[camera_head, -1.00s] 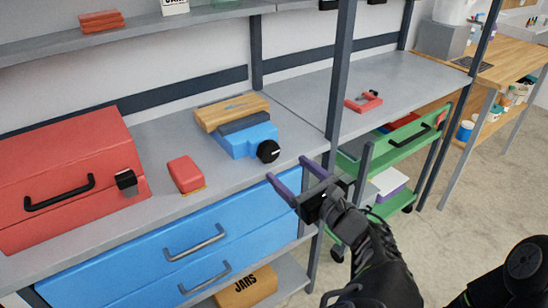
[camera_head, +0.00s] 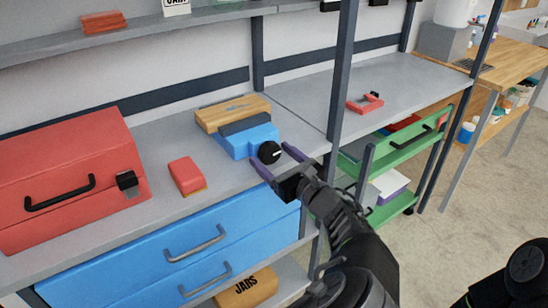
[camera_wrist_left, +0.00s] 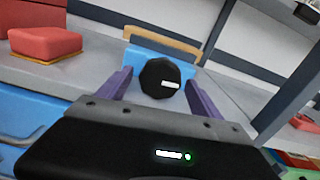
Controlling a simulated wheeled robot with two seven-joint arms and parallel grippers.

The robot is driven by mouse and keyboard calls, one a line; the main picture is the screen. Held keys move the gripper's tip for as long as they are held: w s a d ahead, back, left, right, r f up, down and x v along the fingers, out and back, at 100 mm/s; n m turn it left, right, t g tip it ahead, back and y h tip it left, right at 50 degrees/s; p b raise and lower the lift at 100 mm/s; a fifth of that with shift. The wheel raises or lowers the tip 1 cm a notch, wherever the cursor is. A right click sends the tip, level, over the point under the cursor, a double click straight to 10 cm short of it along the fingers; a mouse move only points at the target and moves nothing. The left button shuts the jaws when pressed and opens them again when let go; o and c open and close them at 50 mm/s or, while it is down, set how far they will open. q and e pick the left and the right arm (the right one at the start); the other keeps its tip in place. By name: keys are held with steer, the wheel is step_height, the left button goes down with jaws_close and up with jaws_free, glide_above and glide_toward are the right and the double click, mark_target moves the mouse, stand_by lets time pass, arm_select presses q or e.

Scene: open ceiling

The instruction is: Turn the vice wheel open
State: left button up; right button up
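The vice has a blue body (camera_head: 240,138) and stands on the grey workbench, with a wooden block (camera_head: 232,112) at its back. Its round black wheel (camera_head: 269,152) faces front right and carries a white mark. My left gripper (camera_head: 274,160) is open, with its purple fingers at either side of the wheel. In the left wrist view the wheel (camera_wrist_left: 160,78) sits between the spread fingertips, with gaps on both sides. I cannot tell whether a finger touches it. My right gripper is not in view.
A red toolbox (camera_head: 70,180) and a red block with a yellowish base (camera_head: 186,174) are left of the vice on the workbench (camera_head: 155,150). A dark shelf post (camera_head: 341,80) rises to the right. Blue drawers (camera_head: 160,265) are below.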

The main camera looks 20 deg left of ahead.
arm_select(q)
steer(key=c, duration=1.3)
steer(key=shift+n+b, duration=0.35)
steer(key=shift+n, duration=1.15)
steer(key=o, duration=1.3)
steer(key=shift+v, duration=3.95)
